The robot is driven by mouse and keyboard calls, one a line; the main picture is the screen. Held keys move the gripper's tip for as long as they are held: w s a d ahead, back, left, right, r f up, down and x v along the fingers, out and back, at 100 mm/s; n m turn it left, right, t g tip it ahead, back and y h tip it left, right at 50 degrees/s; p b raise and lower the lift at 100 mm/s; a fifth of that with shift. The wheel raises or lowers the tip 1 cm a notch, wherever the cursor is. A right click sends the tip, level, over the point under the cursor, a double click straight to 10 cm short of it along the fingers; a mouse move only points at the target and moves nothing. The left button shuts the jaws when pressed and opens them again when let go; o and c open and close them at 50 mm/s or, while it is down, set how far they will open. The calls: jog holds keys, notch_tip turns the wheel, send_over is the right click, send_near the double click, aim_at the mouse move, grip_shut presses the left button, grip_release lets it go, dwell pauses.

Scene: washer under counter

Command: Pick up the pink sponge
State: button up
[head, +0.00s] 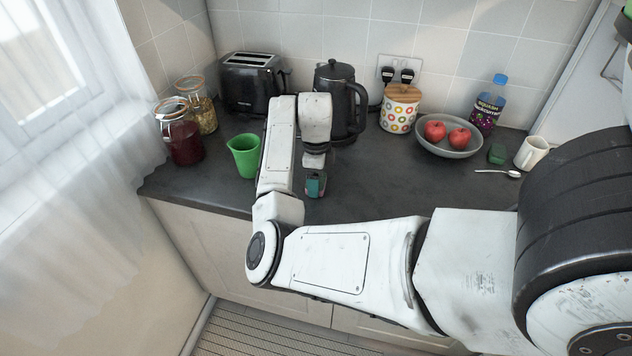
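My arm reaches over the dark counter, and my gripper (315,166) points down near the middle of it. Its fingers are small and mostly hidden by the wrist, so I cannot tell whether they are open or shut. A small teal block (317,185) with a dark, faintly reddish edge shows right at or under the gripper. I cannot tell whether it is held, touched or only below the gripper. No clearly pink sponge shows. A small dark green block (497,154) lies at the right, beside the fruit bowl.
A green cup (244,156) stands left of my arm, near glass jars (180,138). A toaster (252,84), kettle (340,98) and spotted canister (399,110) line the back. A grey bowl (449,148) holds red apples. A bottle (489,106), white mug (531,152) and spoon (498,172) are right.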

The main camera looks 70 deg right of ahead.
jog(key=shift+r, duration=0.1)
jog(key=shift+r+b, duration=0.4)
jog(key=shift+r, duration=0.15)
jog(key=s+a+r, duration=0.1)
jog(key=a+r, duration=0.4)
jog(key=r, duration=0.3)
jog(key=shift+s+r, duration=0.25)
jog(key=s+a+r, duration=0.1)
jog(key=a, duration=0.1)
jog(key=s+a+r, duration=0.1)
jog(key=a, duration=0.2)
jog(key=s+a+r, duration=0.1)
jog(key=a, duration=0.2)
jog(key=shift+s+a+r, duration=0.1)
jog(key=shift+a, duration=0.05)
